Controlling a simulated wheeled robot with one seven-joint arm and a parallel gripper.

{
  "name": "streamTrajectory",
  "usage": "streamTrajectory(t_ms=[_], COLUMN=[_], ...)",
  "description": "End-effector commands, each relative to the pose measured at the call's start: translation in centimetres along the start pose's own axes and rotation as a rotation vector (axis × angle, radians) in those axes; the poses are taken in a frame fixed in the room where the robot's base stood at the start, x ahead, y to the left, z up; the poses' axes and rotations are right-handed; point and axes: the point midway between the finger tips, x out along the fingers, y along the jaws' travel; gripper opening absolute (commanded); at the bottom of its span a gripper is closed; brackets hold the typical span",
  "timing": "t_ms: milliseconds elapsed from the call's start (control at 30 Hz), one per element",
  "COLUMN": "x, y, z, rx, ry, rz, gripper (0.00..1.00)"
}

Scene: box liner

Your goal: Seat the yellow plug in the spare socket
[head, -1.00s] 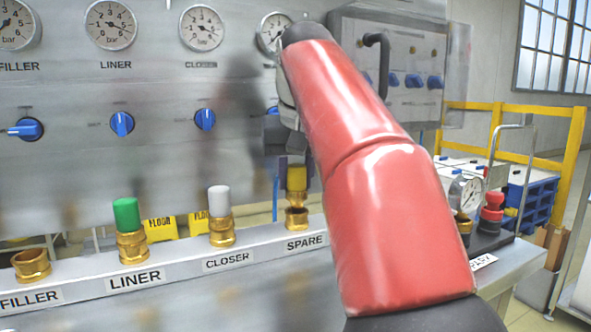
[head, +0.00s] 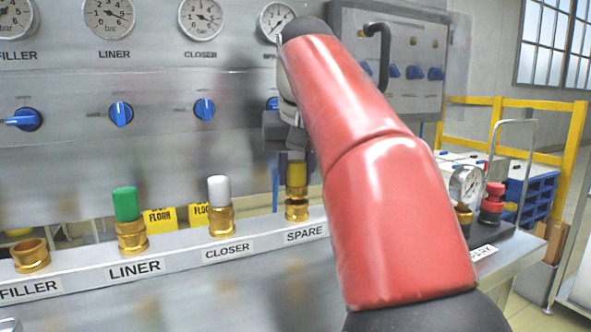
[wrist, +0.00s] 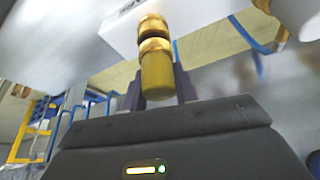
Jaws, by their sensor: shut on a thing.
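The yellow plug (head: 297,174), with a brass lower end, is upright over the brass spare socket (head: 297,213), behind the SPARE label. My gripper (head: 294,155) is shut on the plug's yellow part from above, partly hidden by my red arm. In the wrist view the yellow plug (wrist: 157,78) sits between the two dark fingers (wrist: 160,86). Its brass end lines up with the spare socket (wrist: 152,24). A narrow dark band shows between the two brass parts. Whether they touch inside is hidden.
On the same ledge, a green plug (head: 125,204) stands in the LINER socket and a white-grey plug (head: 219,190) in the CLOSER socket. The FILLER socket (head: 31,256) is empty.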

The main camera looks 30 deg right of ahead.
Motion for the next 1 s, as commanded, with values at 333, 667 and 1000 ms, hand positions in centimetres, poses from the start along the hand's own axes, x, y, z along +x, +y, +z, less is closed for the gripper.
streamTrajectory(t_ms=[333,667,1000], x=[0.52,0.98,1.03], y=[0.00,0.00,0.00], z=[0.23,0.43,0.44], rx=[0.000,0.000,0.000], ry=[0.001,0.000,0.000], rz=[0.000,0.000,0.000], gripper=[0.04,0.04,0.54])
